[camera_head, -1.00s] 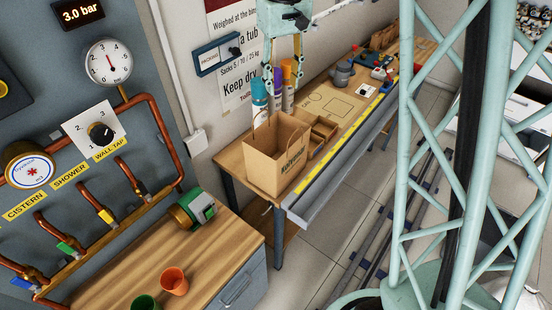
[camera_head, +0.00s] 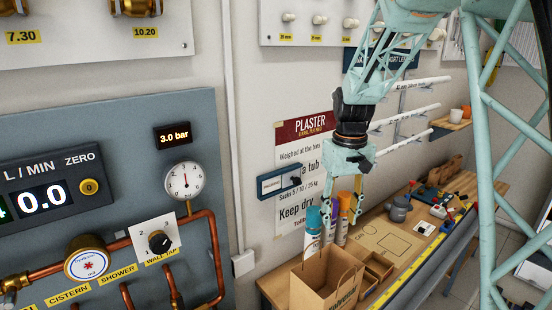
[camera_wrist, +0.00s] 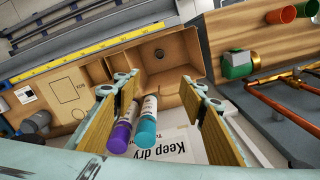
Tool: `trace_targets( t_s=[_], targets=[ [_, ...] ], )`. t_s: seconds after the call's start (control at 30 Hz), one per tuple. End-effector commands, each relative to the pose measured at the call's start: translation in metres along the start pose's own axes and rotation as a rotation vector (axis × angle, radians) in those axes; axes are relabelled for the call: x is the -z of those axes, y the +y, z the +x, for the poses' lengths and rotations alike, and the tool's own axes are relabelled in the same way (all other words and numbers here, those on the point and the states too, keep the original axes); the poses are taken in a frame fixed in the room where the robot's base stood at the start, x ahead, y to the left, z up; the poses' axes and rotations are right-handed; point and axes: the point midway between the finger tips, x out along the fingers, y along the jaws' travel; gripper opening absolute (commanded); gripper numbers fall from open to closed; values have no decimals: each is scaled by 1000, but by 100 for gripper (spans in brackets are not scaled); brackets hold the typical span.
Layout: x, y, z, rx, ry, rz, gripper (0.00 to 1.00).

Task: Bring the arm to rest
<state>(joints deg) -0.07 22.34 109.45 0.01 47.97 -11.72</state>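My gripper (camera_head: 341,225) hangs from my arm in the head view, pointing down above the paper bag and close to the spray cans. In the wrist view my gripper (camera_wrist: 156,92) has its two wooden-faced fingers wide apart, with nothing held between them. The open brown paper bag (camera_head: 322,284) stands on the bench; its inside (camera_wrist: 178,50) shows beyond the fingertips in the wrist view, with a small dark round thing in it. A teal can (camera_head: 312,230) and a purple can (camera_head: 343,231) stand behind the bag. The fingers partly cover the cans.
A wall sign (camera_head: 300,135) and a small blue-framed box (camera_head: 281,184) are close behind my gripper. The wooden bench (camera_head: 390,237) holds a compartment tray (camera_head: 376,272), a grey kettle-like item (camera_head: 399,208) and a yellow rule (camera_head: 413,268). Copper pipes (camera_head: 215,250) are at left.

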Motion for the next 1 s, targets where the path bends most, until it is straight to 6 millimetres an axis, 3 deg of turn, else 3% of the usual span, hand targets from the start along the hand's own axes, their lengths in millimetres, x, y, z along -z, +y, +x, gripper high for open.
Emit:
trace_targets(
  t_s=[0.27,1.0],
  targets=[
    [-25,-5,-17,-5,25,14,38],
    [-127,-26,-60,-19,109,65,38]
  ],
)
